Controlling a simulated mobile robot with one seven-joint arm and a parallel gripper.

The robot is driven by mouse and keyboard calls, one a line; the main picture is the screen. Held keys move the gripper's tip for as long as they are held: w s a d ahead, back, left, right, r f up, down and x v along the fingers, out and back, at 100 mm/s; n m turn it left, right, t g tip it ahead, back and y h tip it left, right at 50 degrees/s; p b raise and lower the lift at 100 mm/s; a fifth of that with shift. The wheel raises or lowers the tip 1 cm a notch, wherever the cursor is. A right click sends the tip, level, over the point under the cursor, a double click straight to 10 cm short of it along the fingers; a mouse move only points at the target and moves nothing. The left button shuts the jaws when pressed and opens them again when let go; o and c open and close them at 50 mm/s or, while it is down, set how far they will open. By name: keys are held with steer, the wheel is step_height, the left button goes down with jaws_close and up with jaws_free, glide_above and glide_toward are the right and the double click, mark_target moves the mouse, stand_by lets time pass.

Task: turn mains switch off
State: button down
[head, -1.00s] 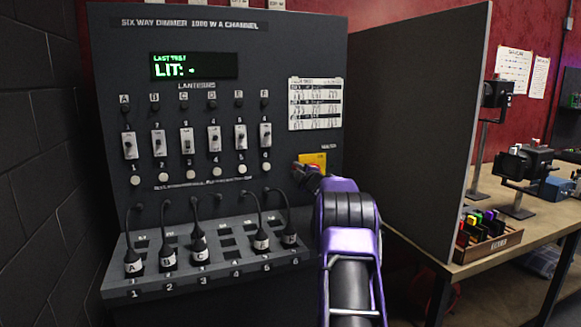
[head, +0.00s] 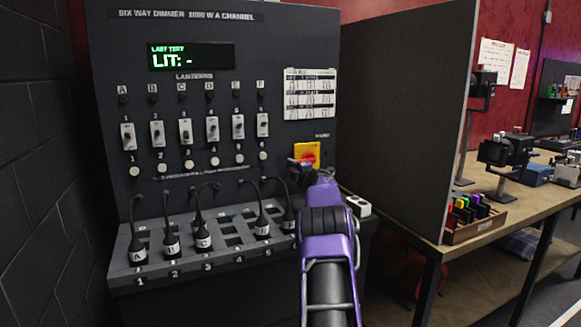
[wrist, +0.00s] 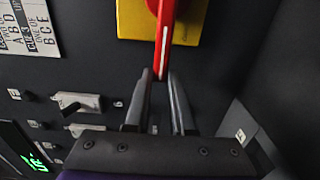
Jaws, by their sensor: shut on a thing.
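The mains switch has a red rotary handle (head: 309,158) on a yellow plate (head: 300,149), low on the right of the dimmer panel. In the wrist view the red handle (wrist: 166,45) hangs down from the yellow plate (wrist: 190,22), its long grip pointing almost straight at my gripper. My gripper (wrist: 164,80) has its two dark fingers on either side of the handle's lower end and is shut on it. In the head view my gripper (head: 300,172) is just below the plate and partly hides the handle's lower part.
The dimmer panel (head: 270,40) carries a row of toggle switches (head: 184,131) and a display reading "LIT: -" (head: 190,57). Several plugs with cables (head: 203,238) stand on the sloped shelf left of my arm. A dark partition (head: 400,110) and a workbench (head: 450,236) are on the right.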

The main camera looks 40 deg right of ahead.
steer(key=c, duration=0.8)
jaws_free()
steer(key=shift+o, duration=0.2)
steer(key=b+v, duration=0.2)
steer(key=v, duration=1.5)
steer(key=shift+s+b, duration=0.2)
steer(key=shift+b, duration=0.1)
steer(key=shift+a, duration=0.1)
